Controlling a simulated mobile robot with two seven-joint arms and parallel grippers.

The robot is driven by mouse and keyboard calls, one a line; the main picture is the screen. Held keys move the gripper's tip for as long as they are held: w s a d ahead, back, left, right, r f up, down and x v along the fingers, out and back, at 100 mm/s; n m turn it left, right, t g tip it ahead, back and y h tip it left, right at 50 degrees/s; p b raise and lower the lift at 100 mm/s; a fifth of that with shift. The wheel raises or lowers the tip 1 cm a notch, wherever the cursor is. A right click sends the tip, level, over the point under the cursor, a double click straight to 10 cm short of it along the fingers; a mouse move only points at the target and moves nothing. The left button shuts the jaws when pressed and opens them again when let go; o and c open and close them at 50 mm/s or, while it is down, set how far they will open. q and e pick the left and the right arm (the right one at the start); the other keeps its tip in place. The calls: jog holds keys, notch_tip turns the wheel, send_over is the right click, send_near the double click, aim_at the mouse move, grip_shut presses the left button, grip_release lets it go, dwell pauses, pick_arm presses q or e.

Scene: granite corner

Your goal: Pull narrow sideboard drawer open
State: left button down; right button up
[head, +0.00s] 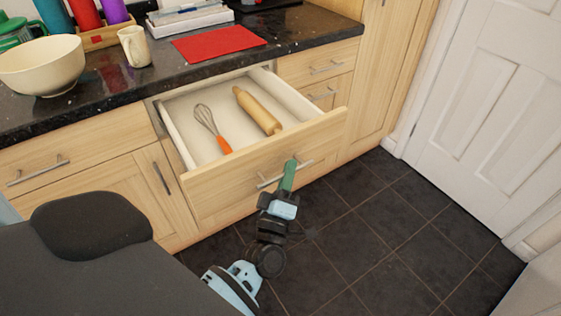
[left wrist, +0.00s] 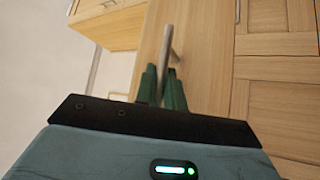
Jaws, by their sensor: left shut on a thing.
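The sideboard drawer (head: 250,176) is pulled well out from the wooden cabinet in the head view. Its white inside holds a whisk with an orange handle (head: 222,143) and a wooden rolling pin (head: 257,110). My left gripper (head: 290,165) is at the drawer's front, shut on its metal bar handle (head: 268,183). In the left wrist view the green fingers of my left gripper (left wrist: 163,75) close around the handle (left wrist: 165,45). The fingers hide part of the handle. My right gripper is not in view.
The dark countertop (head: 330,30) above carries a cream bowl (head: 42,66), a mug (head: 134,47) and a red mat (head: 218,43). Other closed drawers and doors flank the open drawer. Dark floor tiles (head: 370,235) are clear on the right, up to a white door (head: 490,110).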

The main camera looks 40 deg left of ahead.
pick_arm(q)
jog(key=shift+s+d, duration=0.35)
jog(key=shift+d, duration=0.45)
jog(key=shift+s+d, duration=0.35)
jog(key=shift+d, duration=0.45)
jog(key=c, duration=1.8)
grip_release()
jog(key=shift+o, duration=0.2)
jog(key=v, duration=0.8)
jog(key=shift+b, duration=0.35)
jog(key=shift+w, duration=0.1)
